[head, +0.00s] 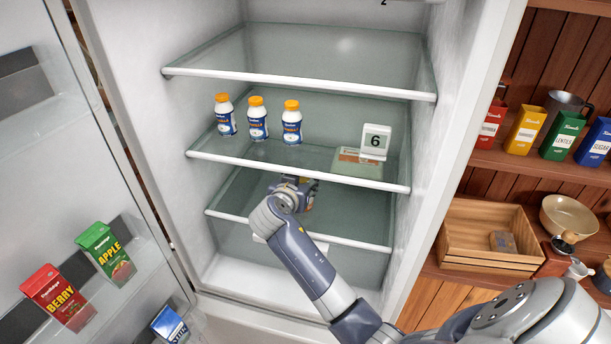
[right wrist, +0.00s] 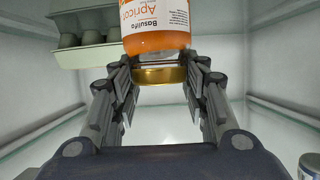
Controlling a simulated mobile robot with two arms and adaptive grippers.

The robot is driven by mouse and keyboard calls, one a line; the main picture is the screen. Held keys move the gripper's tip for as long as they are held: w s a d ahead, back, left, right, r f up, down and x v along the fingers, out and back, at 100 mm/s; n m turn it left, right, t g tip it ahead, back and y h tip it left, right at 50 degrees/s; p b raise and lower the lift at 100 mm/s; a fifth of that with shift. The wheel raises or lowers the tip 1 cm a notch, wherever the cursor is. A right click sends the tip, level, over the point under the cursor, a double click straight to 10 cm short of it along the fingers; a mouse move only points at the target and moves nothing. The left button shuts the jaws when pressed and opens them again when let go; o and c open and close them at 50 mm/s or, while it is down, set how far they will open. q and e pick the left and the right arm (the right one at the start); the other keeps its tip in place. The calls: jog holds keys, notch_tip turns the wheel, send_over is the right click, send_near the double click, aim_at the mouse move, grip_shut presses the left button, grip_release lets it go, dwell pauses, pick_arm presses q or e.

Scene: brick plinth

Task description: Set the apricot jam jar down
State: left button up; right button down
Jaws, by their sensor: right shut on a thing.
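My right gripper (head: 297,188) reaches into the open fridge, at the lower glass shelf (head: 240,195). In the right wrist view my right gripper (right wrist: 157,80) is shut on the apricot jam jar (right wrist: 157,38), an orange jar with a white label and a gold lid, with a finger on each side. The jar's far end is cut off by the picture edge. In the head view my gripper mostly hides the jar, and only a bit of orange shows beside it. I cannot tell whether the jar touches the shelf. My left gripper is not in view.
Several white-and-blue bottles with orange caps (head: 257,119) stand on the middle shelf (head: 300,170). A sign with a 6 (head: 375,141) stands at its right. An egg carton (right wrist: 85,45) shows in the wrist view. The open door (head: 60,180) holds cartons. The top shelf (head: 300,62) is empty.

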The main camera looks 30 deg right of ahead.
jog(key=shift+s+a, duration=0.3)
jog(key=shift+s, duration=0.1)
jog(key=c, duration=1)
grip_release()
jog(key=shift+s+a+r, duration=0.1)
jog(key=shift+s+a, duration=0.1)
jog(key=shift+a, duration=0.2)
jog(key=shift+c, duration=0.2)
jog(key=shift+o, duration=0.6)
jog(key=shift+w, duration=0.25)
jog(key=shift+d, duration=0.1)
jog(key=shift+s, duration=0.15)
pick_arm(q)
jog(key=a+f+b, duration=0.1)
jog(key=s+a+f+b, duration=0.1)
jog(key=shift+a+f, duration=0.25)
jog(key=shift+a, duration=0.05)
pick_arm(e)
jog(key=v, duration=1.2)
